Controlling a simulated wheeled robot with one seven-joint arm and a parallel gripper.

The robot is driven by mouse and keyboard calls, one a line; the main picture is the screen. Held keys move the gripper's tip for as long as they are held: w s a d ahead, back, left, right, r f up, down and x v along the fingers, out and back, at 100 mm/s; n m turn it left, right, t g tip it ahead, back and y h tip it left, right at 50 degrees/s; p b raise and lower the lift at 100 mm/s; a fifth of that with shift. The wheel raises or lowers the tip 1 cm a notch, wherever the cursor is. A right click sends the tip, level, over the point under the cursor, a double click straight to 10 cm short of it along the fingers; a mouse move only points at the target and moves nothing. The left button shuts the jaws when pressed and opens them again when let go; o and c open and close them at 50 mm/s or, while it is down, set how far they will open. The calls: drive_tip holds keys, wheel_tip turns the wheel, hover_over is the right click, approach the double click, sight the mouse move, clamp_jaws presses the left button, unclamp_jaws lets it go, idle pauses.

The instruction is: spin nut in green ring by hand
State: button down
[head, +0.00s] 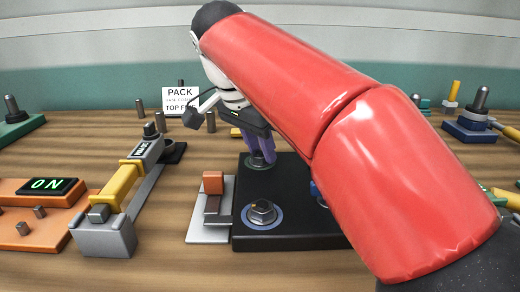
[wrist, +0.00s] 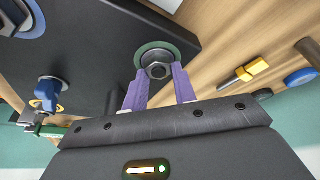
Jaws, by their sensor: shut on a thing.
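The green ring (wrist: 142,54) lies on a black block (wrist: 85,30) in the wrist view, around a dark metal nut (wrist: 158,69). My gripper (wrist: 158,82) has purple fingers, one on each side of the nut, and is shut on it. In the head view my gripper (head: 264,148) points down at the back of the black block (head: 300,222), and the fingers partly hide the nut there. A second nut (head: 262,211) sits in a blue-grey ring at the front of the block, apart from my gripper.
A red-orange clamp (head: 213,184) on a grey plate stands against the block's left side. Farther left are a yellow-and-grey bar (head: 122,185) and an orange panel (head: 38,235) with a lit ON display. A PACK sign (head: 180,98) stands behind. My red arm hides the block's right side.

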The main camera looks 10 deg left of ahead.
drive_tip(key=shift+m, duration=0.6)
drive_tip(key=shift+m+g+h+p, duration=0.35)
drive_tip(key=shift+m+g+h, duration=0.05)
drive_tip(key=shift+m, duration=0.7)
drive_tip(key=m, duration=0.2)
drive_tip(key=shift+m+g+h, duration=0.3)
drive_tip(key=shift+g, duration=0.1)
drive_tip(key=c, duration=1)
unclamp_jaws()
drive_tip(key=shift+c, duration=0.2)
drive_tip(key=o, duration=0.6)
drive_tip(key=shift+c, duration=0.2)
